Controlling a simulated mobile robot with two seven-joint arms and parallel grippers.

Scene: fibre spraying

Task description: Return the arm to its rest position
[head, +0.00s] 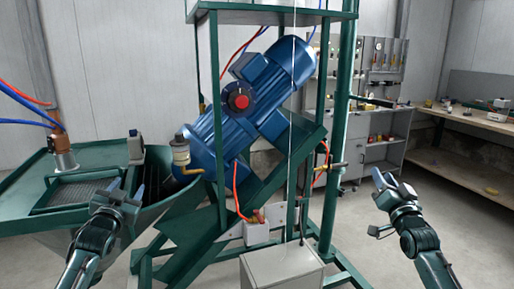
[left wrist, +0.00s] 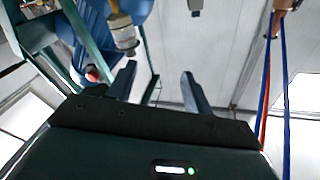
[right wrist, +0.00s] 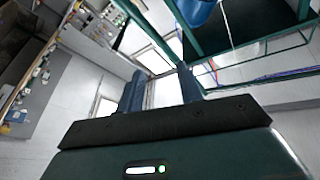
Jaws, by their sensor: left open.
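My left gripper (head: 126,190) is raised in front of the green hopper side of the machine, at the left of the head view. In the left wrist view its two fingers (left wrist: 158,84) are apart with nothing between them. My right gripper (head: 384,181) is raised to the right of the machine, over open floor. In the right wrist view its fingers (right wrist: 158,86) are also apart and empty. Both arms come up from the bottom of the head view, and neither gripper visibly touches anything.
The green-framed machine with a blue motor (head: 262,88) fills the middle. A green hopper (head: 172,205) is close by the left gripper. A grey box (head: 282,268) stands in front. A workbench (head: 470,122) and grey cabinet (head: 383,140) are at the back right. Floor at right is clear.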

